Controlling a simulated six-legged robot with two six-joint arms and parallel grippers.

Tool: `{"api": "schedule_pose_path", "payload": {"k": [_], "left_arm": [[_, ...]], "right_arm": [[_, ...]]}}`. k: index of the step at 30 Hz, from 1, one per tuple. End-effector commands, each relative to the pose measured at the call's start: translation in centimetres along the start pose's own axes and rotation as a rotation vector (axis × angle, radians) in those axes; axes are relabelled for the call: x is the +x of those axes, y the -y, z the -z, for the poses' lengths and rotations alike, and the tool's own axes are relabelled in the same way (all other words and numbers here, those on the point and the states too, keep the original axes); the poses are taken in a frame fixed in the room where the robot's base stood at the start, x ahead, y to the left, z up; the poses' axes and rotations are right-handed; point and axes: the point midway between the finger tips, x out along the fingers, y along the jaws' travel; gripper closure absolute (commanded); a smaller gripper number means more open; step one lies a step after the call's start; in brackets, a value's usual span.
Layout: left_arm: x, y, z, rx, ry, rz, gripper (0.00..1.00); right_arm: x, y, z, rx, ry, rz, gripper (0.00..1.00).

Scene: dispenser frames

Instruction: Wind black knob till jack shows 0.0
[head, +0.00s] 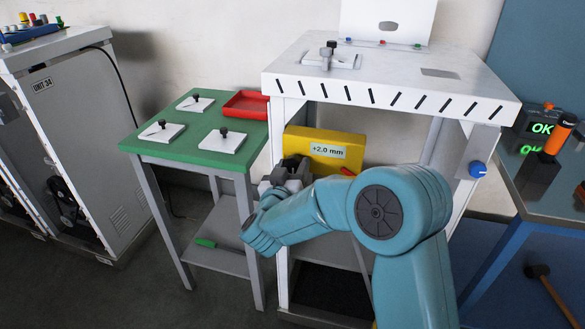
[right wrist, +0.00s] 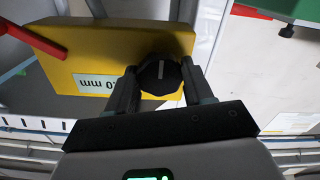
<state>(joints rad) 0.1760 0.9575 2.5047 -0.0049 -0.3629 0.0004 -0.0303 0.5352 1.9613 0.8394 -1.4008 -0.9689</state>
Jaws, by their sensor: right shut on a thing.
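The yellow jack (head: 322,138) stands under the top of the white frame, and its display (head: 328,151) reads +2.0 mm. In the right wrist view the jack (right wrist: 110,48) shows with its display upside down and partly cut off by a finger. The black knob (right wrist: 160,76) with a pale mark sits on the jack's face. My right gripper (head: 288,174) is shut on the knob, one finger on each side. In the head view the gripper mostly hides the knob. My left gripper is not in view.
A red lever (right wrist: 35,38) sticks out of the jack near the display. The white frame's top (head: 400,75) overhangs the jack, with legs on both sides. A green table (head: 180,147) with knobbed white plates and a red tray (head: 246,105) stands left. A blue knob (head: 477,169) is on the right leg.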

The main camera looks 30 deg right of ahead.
Motion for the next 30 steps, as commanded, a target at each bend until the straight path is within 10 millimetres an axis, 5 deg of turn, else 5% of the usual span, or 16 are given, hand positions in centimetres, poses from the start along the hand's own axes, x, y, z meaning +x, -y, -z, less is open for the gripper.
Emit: {"api": "schedule_pose_path", "payload": {"k": [11, 30], "left_arm": [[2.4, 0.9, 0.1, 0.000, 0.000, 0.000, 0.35], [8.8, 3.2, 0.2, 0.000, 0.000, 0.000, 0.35]], "right_arm": [[0.0, 0.1, -0.4, 0.182, -0.002, -0.001, 0.79], [-0.1, 0.1, -0.5, 0.784, -0.002, 0.000, 0.79]]}}
